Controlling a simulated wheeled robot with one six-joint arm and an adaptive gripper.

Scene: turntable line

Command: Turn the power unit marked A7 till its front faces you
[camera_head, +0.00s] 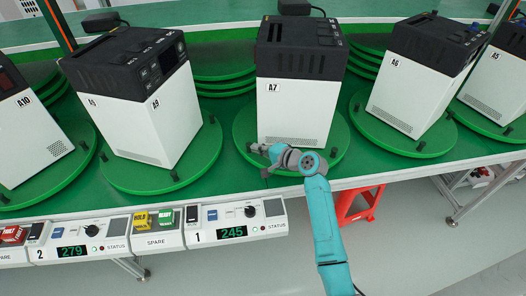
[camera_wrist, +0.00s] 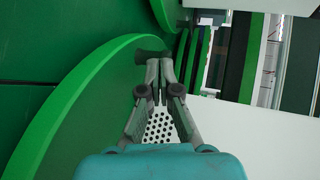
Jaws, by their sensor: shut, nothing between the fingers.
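The power unit marked A7 (camera_head: 297,107) is a white box with a black top. It stands upright on a round green turntable (camera_head: 241,128). The side toward me has the A7 label, a plain black upper band and a low vent; I see no display or controls on it. My gripper (camera_head: 257,149) is shut and empty, low at the near left edge of that turntable. In the wrist view the shut fingertips (camera_wrist: 153,68) are close to a black peg (camera_wrist: 152,54) on the green disc (camera_wrist: 95,115); I cannot tell whether they touch. Vent holes (camera_wrist: 160,127) show behind the fingers.
Units A9 (camera_head: 145,125) and A6 (camera_head: 410,85) stand on neighbouring turntables, with A10 (camera_head: 30,130) and A5 (camera_head: 500,85) farther out. Control boxes (camera_head: 235,222) with displays line the near table edge at left. A red stool (camera_head: 357,205) stands under the table.

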